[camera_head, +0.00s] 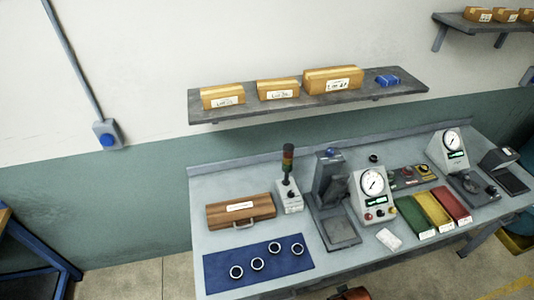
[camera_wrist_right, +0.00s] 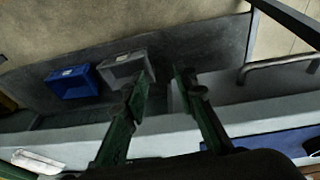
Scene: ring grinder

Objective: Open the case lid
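The case (camera_head: 240,210) is a brown wooden box with a white label on its lid. It lies shut at the left of the workbench in the head view, with a grey handle (camera_head: 243,225) on its front side. My right gripper (camera_wrist_right: 160,85) shows only in the right wrist view. Its two dark green fingers are spread, with nothing between them. I cannot make out the case in that view, so the distance from gripper to case cannot be told. My left gripper is not in view.
A blue mat (camera_head: 220,272) with several rings lies in front of the case. A signal lamp (camera_head: 288,165) and a grey press stand (camera_head: 335,225) stand right of it. A shelf (camera_head: 390,96) with boxes hangs above. The wrist view shows a blue bin (camera_wrist_right: 72,83) and a grey bin (camera_wrist_right: 125,68).

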